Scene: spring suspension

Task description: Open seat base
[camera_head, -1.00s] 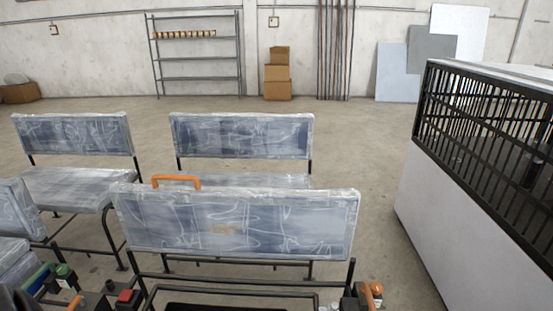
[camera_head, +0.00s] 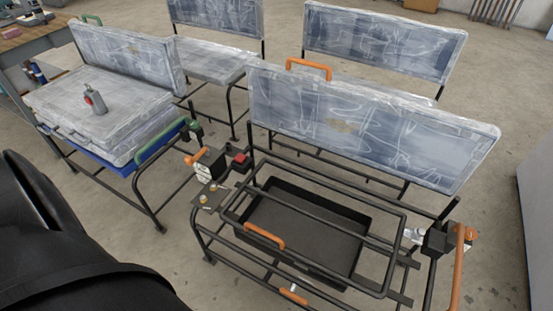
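The nearest seat has a black tubular frame with a plastic-wrapped grey backrest (camera_head: 365,125) that carries an orange handle (camera_head: 308,68) on top. Its seat base frame (camera_head: 330,180) has no cushion on it and lies over a dark open tray (camera_head: 300,228). An orange handle (camera_head: 264,236) is on the front bar of this frame. Another orange handle (camera_head: 458,265) stands at the right side. A red-topped black box (camera_head: 240,161) sits at the left side. Part of my black arm fills the lower left corner. Neither gripper is in view.
A second seat at left holds stacked wrapped cushions (camera_head: 75,128) with a grey bottle-like tool (camera_head: 96,100) on top and a green handle (camera_head: 160,142) beside them. More seats stand behind. A workbench (camera_head: 38,45) is at far left. A white panel (camera_head: 538,185) edges the right.

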